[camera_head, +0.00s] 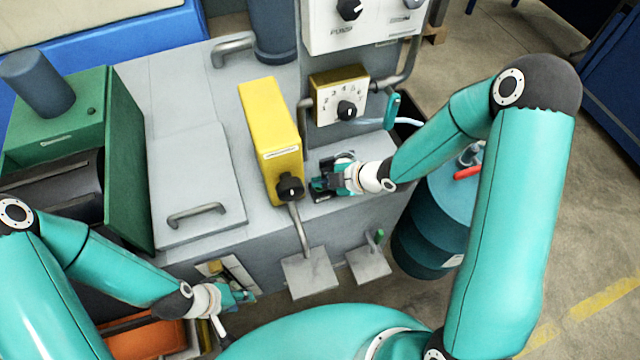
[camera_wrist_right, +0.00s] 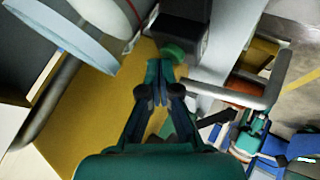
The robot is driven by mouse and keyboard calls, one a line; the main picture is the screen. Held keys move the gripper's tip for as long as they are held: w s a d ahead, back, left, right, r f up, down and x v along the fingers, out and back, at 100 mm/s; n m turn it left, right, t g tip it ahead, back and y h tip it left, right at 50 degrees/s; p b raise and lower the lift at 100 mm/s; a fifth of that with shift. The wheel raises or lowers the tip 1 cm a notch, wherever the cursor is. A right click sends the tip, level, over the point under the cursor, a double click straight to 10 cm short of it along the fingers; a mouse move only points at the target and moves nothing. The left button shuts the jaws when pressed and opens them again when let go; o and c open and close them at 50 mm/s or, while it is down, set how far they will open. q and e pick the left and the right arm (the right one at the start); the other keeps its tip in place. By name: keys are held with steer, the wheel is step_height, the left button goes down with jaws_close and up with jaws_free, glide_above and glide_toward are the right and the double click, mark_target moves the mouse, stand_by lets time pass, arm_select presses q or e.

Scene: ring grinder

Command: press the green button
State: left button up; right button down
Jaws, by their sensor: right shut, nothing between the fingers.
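The green button (camera_wrist_right: 173,53) shows in the right wrist view as a round green cap on the end of a dark box (camera_wrist_right: 186,25). My right gripper (camera_wrist_right: 158,72) is shut and empty, with its fingertips right by the near edge of the button. I cannot tell whether they touch it. In the head view my right gripper (camera_head: 322,184) is beside the yellow housing, over the grey machine, and hides the button. My left gripper (camera_head: 240,297) is low at the machine's front; its finger opening is too small to make out.
The yellow housing (camera_head: 268,130) with a black knob stands left of my right gripper. A dial box (camera_head: 340,95) is behind it. Grey pedals (camera_head: 310,273) are below at the front. A blue drum (camera_head: 425,225) stands to the right.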

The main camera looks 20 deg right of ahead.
steer(key=shift+f, duration=0.15)
stand_by(0.3)
steer(key=shift+r+p, duration=0.6)
steer(key=shift+r, duration=0.35)
step_height(320, 180, up, 5)
steer(key=p, duration=0.4)
stand_by(0.5)
